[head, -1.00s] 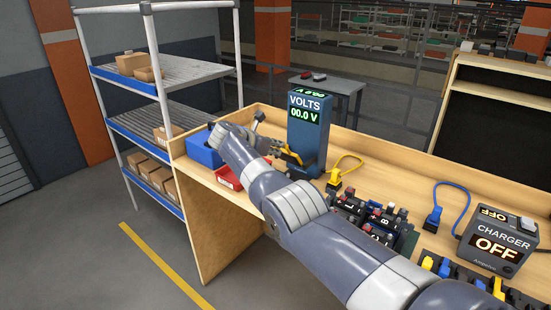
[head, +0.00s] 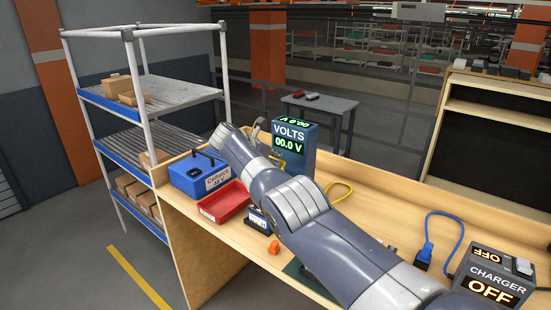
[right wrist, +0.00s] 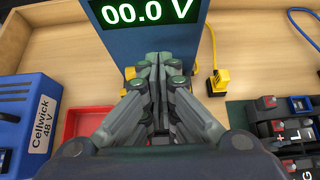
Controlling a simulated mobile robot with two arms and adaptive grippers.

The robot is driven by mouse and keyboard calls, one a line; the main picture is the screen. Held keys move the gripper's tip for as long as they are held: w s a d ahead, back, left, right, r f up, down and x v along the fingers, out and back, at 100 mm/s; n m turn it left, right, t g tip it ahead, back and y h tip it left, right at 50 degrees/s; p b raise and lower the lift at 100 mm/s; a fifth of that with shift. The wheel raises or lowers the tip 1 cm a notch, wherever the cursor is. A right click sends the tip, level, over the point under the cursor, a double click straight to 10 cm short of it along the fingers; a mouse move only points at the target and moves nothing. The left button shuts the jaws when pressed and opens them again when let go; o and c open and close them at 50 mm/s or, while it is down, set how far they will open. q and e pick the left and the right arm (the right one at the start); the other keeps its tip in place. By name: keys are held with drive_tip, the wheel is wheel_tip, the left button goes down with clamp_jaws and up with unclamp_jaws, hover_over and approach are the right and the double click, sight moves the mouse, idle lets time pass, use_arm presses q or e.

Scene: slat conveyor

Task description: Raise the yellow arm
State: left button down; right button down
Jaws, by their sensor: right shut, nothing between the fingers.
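The blue volts meter (head: 303,160) stands on the bench and reads 00.0 V; it also fills the top of the right wrist view (right wrist: 110,42). My right gripper (right wrist: 157,62) is shut and empty, close in front of the meter's face below its display. In the head view the right gripper (head: 282,150) is partly hidden by its own wrist. Small yellow pieces, perhaps the yellow arm (right wrist: 129,74), show beside the fingers; the rest is hidden behind them, and I cannot tell its angle or whether the fingers touch it. My left gripper is not in view.
A blue Cellwick 48 V box (head: 190,181) and a red tray (head: 222,203) stand left of the meter. A yellow plug (right wrist: 218,82) and a black terminal block (right wrist: 280,125) lie to its right. A charger (head: 490,275) reads OFF.

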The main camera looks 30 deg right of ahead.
drive_tip(key=shift+w+d+f, duration=0.15)
drive_tip(key=shift+w+d, duration=0.05)
drive_tip(key=shift+d, duration=0.05)
idle(0.6)
wheel_tip(320, 180, up, 10)
drive_tip(key=d+p, duration=0.2)
drive_tip(key=p, duration=0.5)
drive_tip(key=shift+w+f, duration=0.15)
drive_tip(key=shift+w, duration=0.25)
